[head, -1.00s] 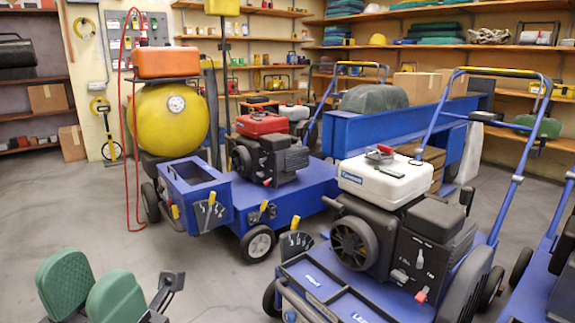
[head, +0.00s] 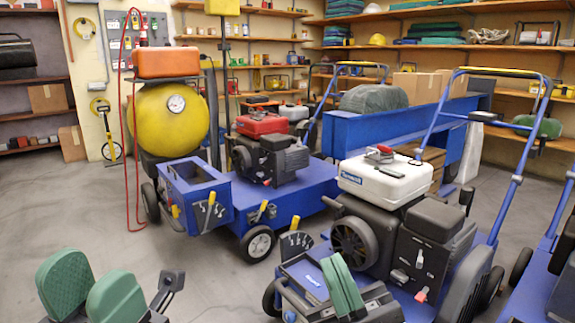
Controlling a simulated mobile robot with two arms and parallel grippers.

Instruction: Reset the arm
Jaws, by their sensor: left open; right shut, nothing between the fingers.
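My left gripper (head: 92,286) is at the lower left of the head view, its two green pads apart with nothing between them, over grey floor. My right gripper (head: 342,286) is at the bottom centre, its green pads pressed together and empty. It shows in front of the blue deck of the near aerator (head: 385,215), which has a white tank and dark engine, and hides part of that deck. I cannot tell whether it touches the machine.
A second blue aerator (head: 300,200) with a red tank stands behind to the left. A yellow compressor tank (head: 160,122) stands at the left. Part of another machine (head: 562,262) shows at the right edge. The floor at the left (head: 50,205) is clear.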

